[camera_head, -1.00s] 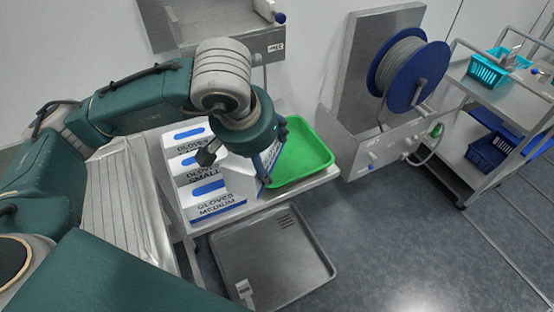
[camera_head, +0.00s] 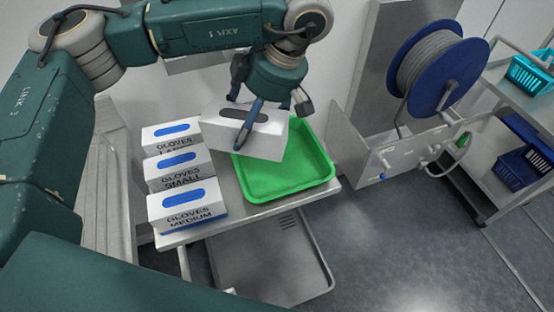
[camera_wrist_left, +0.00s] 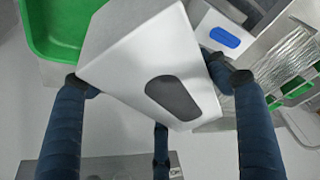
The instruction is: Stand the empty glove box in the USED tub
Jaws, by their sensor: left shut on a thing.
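The empty glove box (camera_head: 268,146) is a white carton with a dark oval opening. My left gripper (camera_head: 262,122) is shut on it and holds it tilted above the table, overlapping the back left part of the green tub (camera_head: 285,182). I cannot tell how high it is above the tub. In the left wrist view the box (camera_wrist_left: 130,65) sits between the blue fingers (camera_wrist_left: 158,85), with its dark opening facing the camera. The green tub (camera_wrist_left: 60,30) shows at upper left there. The tub's visible inside is bare, and no label is readable on it. My right gripper is not in view.
Three white glove boxes stand in a row left of the tub: large (camera_head: 170,133), small (camera_head: 178,166) and medium (camera_head: 186,204). A steel cabinet with a blue hose reel (camera_head: 435,70) stands to the right. A grey tray (camera_head: 270,265) lies below the table.

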